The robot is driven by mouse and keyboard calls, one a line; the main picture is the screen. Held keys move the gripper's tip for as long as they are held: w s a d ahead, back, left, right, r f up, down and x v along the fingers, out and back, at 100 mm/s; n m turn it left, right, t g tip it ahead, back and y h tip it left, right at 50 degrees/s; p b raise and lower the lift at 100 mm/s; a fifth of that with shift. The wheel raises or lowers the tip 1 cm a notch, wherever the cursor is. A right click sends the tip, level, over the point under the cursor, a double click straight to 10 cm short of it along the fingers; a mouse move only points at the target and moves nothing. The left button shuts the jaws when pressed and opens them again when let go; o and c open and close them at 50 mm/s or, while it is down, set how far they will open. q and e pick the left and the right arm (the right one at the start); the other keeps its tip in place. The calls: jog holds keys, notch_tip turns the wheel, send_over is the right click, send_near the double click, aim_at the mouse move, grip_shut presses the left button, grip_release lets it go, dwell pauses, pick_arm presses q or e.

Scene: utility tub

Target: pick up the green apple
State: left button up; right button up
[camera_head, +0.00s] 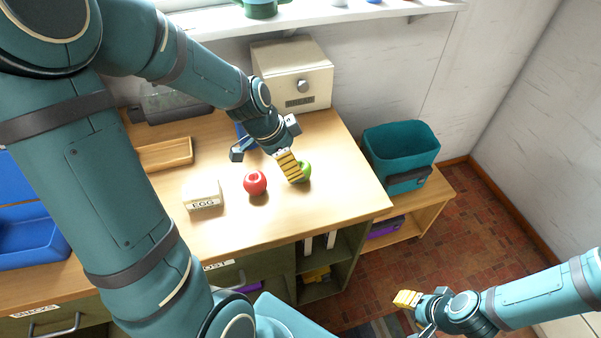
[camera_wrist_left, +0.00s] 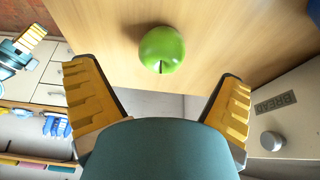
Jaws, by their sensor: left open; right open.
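The green apple (camera_head: 306,171) stands on the wooden counter, to the right of a red apple (camera_head: 255,183). In the head view, a yellow finger of my left gripper (camera_head: 292,167) partly covers the green apple. In the left wrist view, the green apple (camera_wrist_left: 162,49) lies beyond my left gripper (camera_wrist_left: 158,95), roughly centred between its two spread yellow fingers. That gripper is open and empty, and the apple looks clear of both fingers. My right gripper (camera_head: 408,300) is open and empty, off to the right over the floor, far from the apples.
A white egg box (camera_head: 203,195) sits left of the red apple, with a wooden tray (camera_head: 165,154) behind it. A cream bread box (camera_head: 292,75) stands at the back. A teal bin (camera_head: 402,148) sits on a low shelf at right. The counter's front right is clear.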

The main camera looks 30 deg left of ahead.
pick_arm(q)
jog(key=shift+b+x, duration=0.6)
jog(key=shift+x, duration=2.8)
jog(key=c, duration=1.4)
